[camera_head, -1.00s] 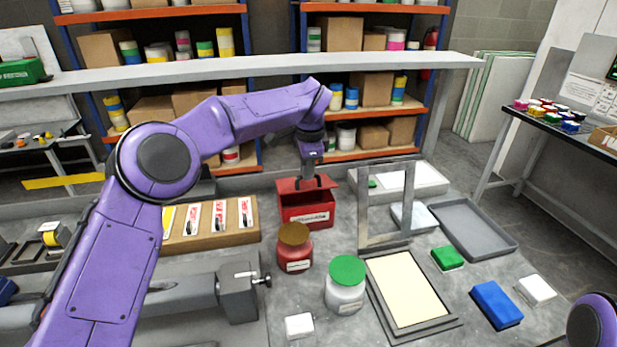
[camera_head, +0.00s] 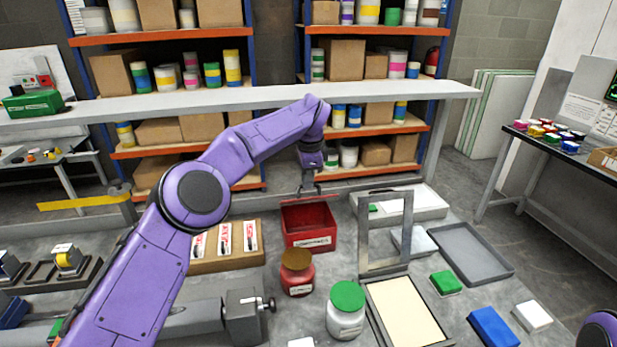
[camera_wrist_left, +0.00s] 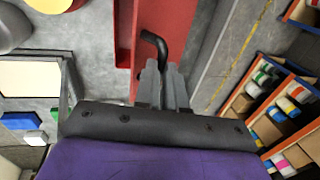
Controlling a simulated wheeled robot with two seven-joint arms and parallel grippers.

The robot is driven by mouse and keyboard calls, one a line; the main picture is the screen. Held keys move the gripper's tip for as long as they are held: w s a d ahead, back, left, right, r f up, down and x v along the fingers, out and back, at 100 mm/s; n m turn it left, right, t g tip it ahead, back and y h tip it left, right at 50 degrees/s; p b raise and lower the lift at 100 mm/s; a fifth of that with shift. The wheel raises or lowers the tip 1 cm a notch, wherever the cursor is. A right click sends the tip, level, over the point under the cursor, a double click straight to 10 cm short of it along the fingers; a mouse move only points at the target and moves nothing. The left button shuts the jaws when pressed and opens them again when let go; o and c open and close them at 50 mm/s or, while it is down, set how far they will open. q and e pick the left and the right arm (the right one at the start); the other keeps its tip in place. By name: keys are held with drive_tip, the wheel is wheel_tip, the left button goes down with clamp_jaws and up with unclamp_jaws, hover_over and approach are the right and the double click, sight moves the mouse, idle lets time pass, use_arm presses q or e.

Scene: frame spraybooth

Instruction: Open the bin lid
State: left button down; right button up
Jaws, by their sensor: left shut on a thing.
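The red bin (camera_head: 309,241) with a white label stands on the bench, its top open and its red interior showing in the head view. Its lid is swung up at the back, seen only as a thin part behind my left gripper (camera_head: 308,188). In the left wrist view, my left gripper (camera_wrist_left: 163,80) is shut on the black lid handle (camera_wrist_left: 154,45), with red surface (camera_wrist_left: 180,25) behind it. Whether that red is all lid or partly bin, I cannot tell. My right gripper is out of view.
A red jar with a brown lid (camera_head: 297,272) and a white jar with a green lid (camera_head: 346,310) stand in front of the bin. An upright grey frame (camera_head: 408,230) is close on its right. A cardboard box (camera_head: 232,262) is on its left.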

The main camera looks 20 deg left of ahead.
use_arm(q)
drive_tip(key=shift+a+f, duration=0.15)
drive_tip(key=shift+f, duration=0.3)
drive_tip(key=c, duration=1.3)
unclamp_jaws()
drive_tip(key=shift+w+f, duration=0.1)
drive_tip(key=shift+o, duration=0.7)
drive_tip(key=shift+w+a+f, duration=0.35)
drive_tip(key=shift+w+f, duration=0.15)
drive_tip(key=shift+w, duration=0.3)
drive_tip(key=shift+s+d+r, duration=0.3)
drive_tip(key=shift+s+r, duration=0.25)
drive_tip(key=shift+r, duration=0.15)
drive_tip(key=v, duration=1)
drive_tip(key=shift+w, duration=0.2)
